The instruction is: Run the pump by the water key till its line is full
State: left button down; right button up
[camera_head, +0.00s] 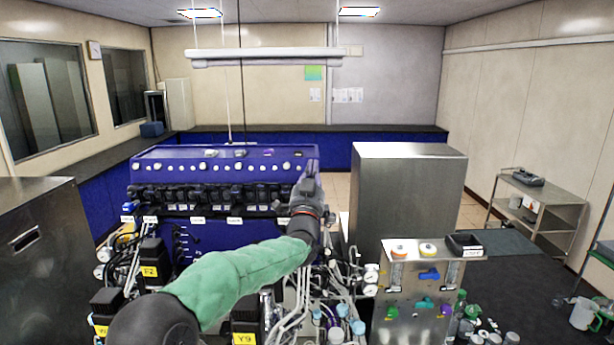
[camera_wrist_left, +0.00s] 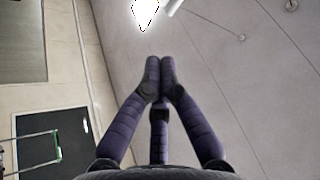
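My left arm in a green sleeve reaches up across the head view. My left gripper (camera_head: 308,172) points upward in front of the right end of the blue bioreactor console (camera_head: 218,233). In the left wrist view the fingertips (camera_wrist_left: 160,68) meet with nothing visible between them. The console carries a row of black pump units (camera_head: 205,196) and a row of pale round knobs or keys (camera_head: 228,167) above them. I cannot tell which is the water key, and the gripper hides part of the right end. How full the lines are is too small to tell. My right gripper is out of view.
A steel cabinet (camera_head: 408,195) stands right of the gripper. A steel panel with coloured valves (camera_head: 418,300) stands in front of it. Cables and tubes (camera_head: 295,308) crowd below my arm. A dark bench (camera_head: 520,300) with small bottles lies at the right.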

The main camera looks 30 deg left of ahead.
pick_arm(q)
jog(key=w+a+f+p, duration=0.1)
jog(key=w, duration=0.1)
jog(key=w+a+f+p, duration=0.1)
jog(key=w+a, duration=0.1)
jog(key=w+a+f+p, duration=0.1)
jog(key=w, duration=0.1)
jog(key=shift+w+a, duration=0.15)
jog(key=shift+a, duration=0.05)
jog(key=shift+w+a+f, duration=0.2)
jog(key=shift+w+a, duration=0.2)
jog(key=shift+w, duration=0.3)
dwell(0.3)
dwell(1.2)
jog(key=shift+w+a+f+b, duration=0.1)
jog(key=shift+w+a+b, duration=0.1)
jog(key=shift+w+b, duration=0.25)
